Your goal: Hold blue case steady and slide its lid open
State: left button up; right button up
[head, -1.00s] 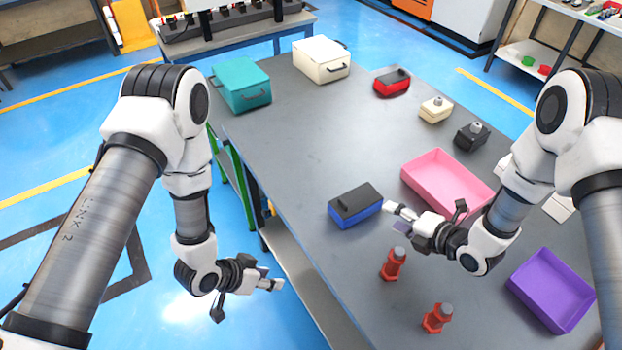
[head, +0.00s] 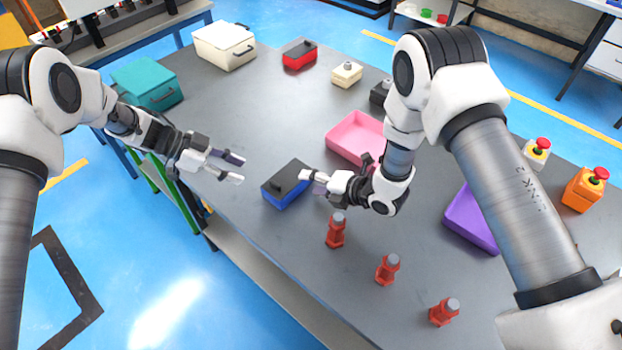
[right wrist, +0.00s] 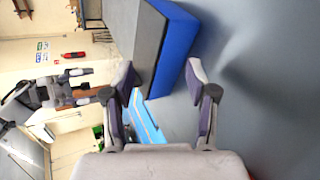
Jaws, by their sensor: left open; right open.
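The blue case (head: 287,194) sits near the table's left edge, with its dark lid (head: 284,178) on top. The lid looks shut over the body. My left gripper (head: 241,169) is open and empty to the left of the case, apart from it, fingers pointing toward it. My right gripper (head: 311,181) is open at the right side of the case, very near it; touching cannot be told. In the right wrist view the case (right wrist: 178,50) shows just beyond and between the open fingertips (right wrist: 163,82), its blue side and grey lid visible.
A pink tray (head: 345,148) stands behind my right gripper, and a purple tray (head: 470,225) to the right. Several red posts (head: 335,232) stand in front of the case. Teal (head: 150,88) and cream (head: 222,48) boxes stand at the back left.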

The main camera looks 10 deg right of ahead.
aim_at(303, 182)
jog(key=x, duration=0.3)
jog(key=shift+s+d, duration=0.1)
grip_shut()
jog(key=shift+s+r, duration=0.1)
jog(key=shift+s, duration=0.05)
jog(key=c, duration=0.9)
grip_release()
jog(key=shift+w, duration=0.2)
jog(key=shift+c, duration=0.2)
jog(key=o, duration=0.4)
jog(key=shift+c, duration=0.2)
jog(key=v, duration=1.1)
jog(key=shift+s+d, duration=0.3)
